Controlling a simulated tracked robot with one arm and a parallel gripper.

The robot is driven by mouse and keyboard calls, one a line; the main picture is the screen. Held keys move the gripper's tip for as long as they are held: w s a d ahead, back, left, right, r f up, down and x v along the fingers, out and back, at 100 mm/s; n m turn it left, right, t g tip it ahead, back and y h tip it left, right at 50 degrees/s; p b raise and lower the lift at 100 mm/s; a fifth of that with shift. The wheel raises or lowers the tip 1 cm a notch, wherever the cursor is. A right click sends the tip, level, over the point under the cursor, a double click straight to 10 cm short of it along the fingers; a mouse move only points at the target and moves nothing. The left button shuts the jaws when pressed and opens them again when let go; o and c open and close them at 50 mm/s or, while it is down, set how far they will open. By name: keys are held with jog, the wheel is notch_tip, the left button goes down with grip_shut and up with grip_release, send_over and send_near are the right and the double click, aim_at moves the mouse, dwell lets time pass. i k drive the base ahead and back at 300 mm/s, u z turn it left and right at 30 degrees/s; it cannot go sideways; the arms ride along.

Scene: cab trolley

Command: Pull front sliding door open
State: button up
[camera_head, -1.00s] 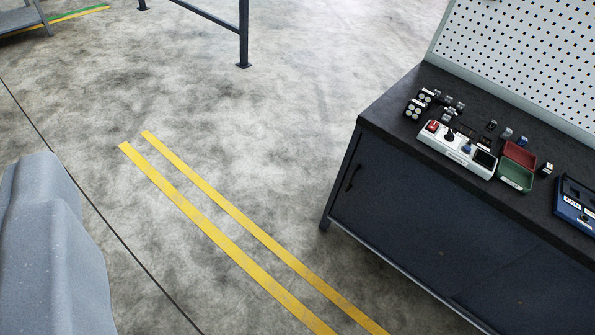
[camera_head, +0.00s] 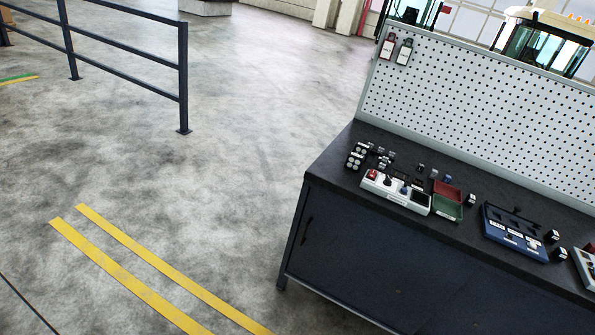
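The dark blue-grey front sliding door (camera_head: 362,262) is on the front of the trolley (camera_head: 330,168), at the lower right of the head view. A thin dark upright handle (camera_head: 306,231) shows near the door's left edge. The door looks shut. A second front panel (camera_head: 490,308) continues to the right and is cut off by the picture's lower edge. My gripper is not in view, so I cannot see where it is relative to the handle.
The black top carries a white control box (camera_head: 396,194), a red tray (camera_head: 447,191), a green tray (camera_head: 447,208) and a blue box (camera_head: 515,232). A white pegboard (camera_head: 470,115) stands behind. A dark railing (camera_head: 125,69) is upper left. Floor with yellow lines (camera_head: 160,278) is clear left of the trolley.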

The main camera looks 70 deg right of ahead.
aim_at(398, 278)
jog(key=u, duration=0.1)
jog(key=i, duration=0.95)
jog(key=z, duration=2.5)
jog(key=i, duration=0.5)
jog(key=u, duration=0.15)
